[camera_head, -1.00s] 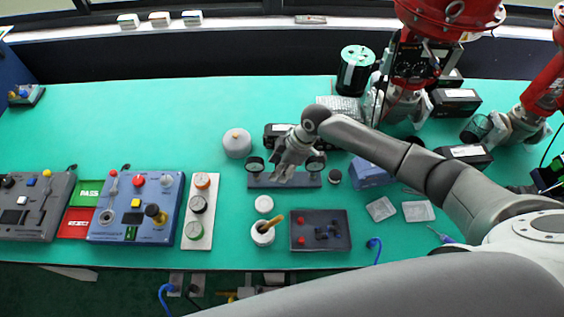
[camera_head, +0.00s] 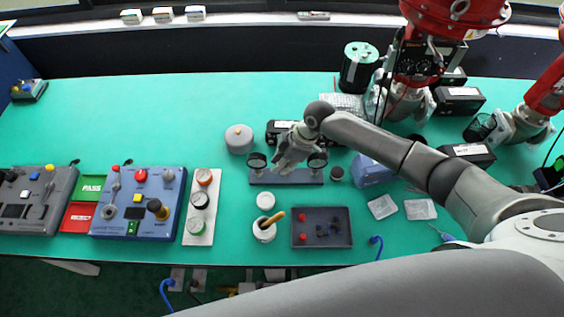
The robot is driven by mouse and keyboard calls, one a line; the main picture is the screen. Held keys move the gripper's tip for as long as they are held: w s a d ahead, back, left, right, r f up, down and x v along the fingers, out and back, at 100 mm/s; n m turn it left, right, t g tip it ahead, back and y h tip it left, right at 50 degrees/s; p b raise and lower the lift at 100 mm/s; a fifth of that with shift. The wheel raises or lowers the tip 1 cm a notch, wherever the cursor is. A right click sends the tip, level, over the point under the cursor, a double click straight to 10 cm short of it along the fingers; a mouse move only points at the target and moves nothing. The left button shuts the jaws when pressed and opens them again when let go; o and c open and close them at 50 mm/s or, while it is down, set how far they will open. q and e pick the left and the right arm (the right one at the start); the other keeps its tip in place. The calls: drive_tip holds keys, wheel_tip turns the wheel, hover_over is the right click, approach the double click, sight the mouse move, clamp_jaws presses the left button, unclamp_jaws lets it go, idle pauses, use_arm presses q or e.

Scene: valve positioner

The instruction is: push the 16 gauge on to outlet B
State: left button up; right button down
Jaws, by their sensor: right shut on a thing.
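A dark rack (camera_head: 287,177) lies on the green bench, with a round gauge (camera_head: 257,161) at its left end and another (camera_head: 317,160) at its right end. Their numbers are too small to read, so I cannot tell which is the 16 gauge, nor which part is outlet B. My right gripper (camera_head: 281,167) is over the middle of the rack, between the two gauges. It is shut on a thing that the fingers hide. My left gripper is not in view.
A grey round pot (camera_head: 239,139) stands left of the rack, and a black box (camera_head: 281,131) behind. In front are a white jar with a brush (camera_head: 264,229) and a dark tray (camera_head: 321,228). A blue control box (camera_head: 138,202) stands at left.

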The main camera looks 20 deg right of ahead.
sight(282, 155)
drive_tip(key=shift+r+p, duration=1)
drive_tip(key=shift+r, duration=0.1)
idle(0.6)
drive_tip(key=shift+r+p, duration=1.8)
drive_tip(key=shift+r, duration=0.15)
